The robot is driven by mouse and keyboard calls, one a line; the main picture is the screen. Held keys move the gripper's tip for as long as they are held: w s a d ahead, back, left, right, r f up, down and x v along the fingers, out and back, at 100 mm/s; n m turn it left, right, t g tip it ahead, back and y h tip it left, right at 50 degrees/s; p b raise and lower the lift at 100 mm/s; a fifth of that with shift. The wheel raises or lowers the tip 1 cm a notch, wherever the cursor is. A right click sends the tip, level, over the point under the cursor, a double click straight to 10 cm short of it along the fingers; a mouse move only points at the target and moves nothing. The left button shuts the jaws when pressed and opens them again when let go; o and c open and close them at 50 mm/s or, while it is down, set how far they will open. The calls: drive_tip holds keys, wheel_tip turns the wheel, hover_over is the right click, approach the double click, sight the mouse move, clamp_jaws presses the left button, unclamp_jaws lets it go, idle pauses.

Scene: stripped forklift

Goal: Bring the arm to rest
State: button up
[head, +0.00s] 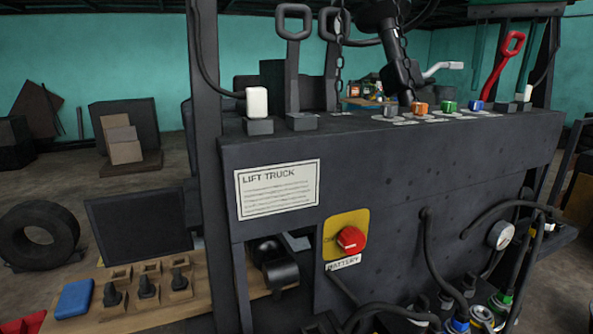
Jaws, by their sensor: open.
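My gripper is not in view, and no part of my arm can be made out with certainty. The dark forklift console (400,160) fills the middle and right of the head view. On its front are a white LIFT TRUCK plate (277,188) and a red battery knob (351,239) on a yellow plate. Along its top are coloured blocks, among them orange (420,108), green (449,106) and blue (476,105). A red-handled lever (497,70) leans at the right.
A wooden board (150,312) with several dark pegs in blocks and a blue box (74,298) lies at lower left. A tyre (42,236) stands behind it. Hoses (440,260), a gauge (501,235) and coloured-ring fittings (482,318) crowd the lower right. A chain (339,50) hangs above.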

drive_tip(key=s+d+f+g, duration=0.1)
drive_tip(key=s+f, duration=0.7)
drive_tip(key=f, duration=0.5)
drive_tip(key=s+d+f+g+y, duration=0.1)
drive_tip(key=s+d+f, duration=0.1)
drive_tip(key=s+f, duration=0.7)
drive_tip(key=s+d+f+g+y, duration=0.1)
drive_tip(key=s+f, duration=0.7)
drive_tip(key=f, duration=1.1)
drive_tip(key=shift+s+d, duration=0.4)
drive_tip(key=shift+d, duration=0.05)
